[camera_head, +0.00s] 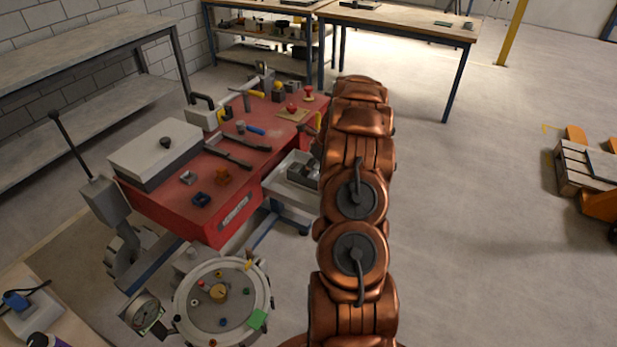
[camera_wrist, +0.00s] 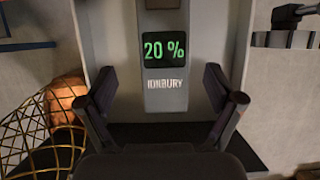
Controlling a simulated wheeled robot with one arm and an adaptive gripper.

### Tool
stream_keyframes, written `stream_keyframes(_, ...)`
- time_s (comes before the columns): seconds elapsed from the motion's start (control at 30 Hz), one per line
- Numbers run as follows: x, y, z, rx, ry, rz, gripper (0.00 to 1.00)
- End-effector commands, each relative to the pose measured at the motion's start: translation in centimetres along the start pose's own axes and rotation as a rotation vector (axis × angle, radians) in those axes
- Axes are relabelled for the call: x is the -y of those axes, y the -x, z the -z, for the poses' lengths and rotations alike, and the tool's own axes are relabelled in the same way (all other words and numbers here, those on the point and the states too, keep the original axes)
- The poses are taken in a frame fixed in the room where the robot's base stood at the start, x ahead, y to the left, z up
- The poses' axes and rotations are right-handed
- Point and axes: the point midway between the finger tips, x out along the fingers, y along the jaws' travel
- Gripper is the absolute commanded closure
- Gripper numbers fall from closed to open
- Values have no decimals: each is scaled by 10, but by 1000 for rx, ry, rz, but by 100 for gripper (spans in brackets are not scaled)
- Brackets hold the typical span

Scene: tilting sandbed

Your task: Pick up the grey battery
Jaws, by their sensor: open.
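My gripper (camera_wrist: 159,84) is open, with one finger on each side of the block. A gap shows between each finger and the block, and I cannot tell how far the fingertips are from it in depth. In the head view neither my gripper nor the battery can be made out; my arm covers that area.
A pale housing (camera_wrist: 118,35) surrounds the block, above a dark ledge (camera_wrist: 255,155). A gold wire basket (camera_wrist: 40,130) is close at the lower left. A red workbench (camera_head: 180,212) with tools stands left of my arm. Open floor (camera_head: 480,220) lies to the right.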

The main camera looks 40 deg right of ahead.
Motion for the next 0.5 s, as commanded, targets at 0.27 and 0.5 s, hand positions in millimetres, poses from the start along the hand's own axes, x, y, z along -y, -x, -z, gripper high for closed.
stream_keyframes(0.27, 2, -15, 1, -2, 2, -2, 8)
stream_keyframes(0.5, 5, -39, 3, -2, 0, -1, 8)
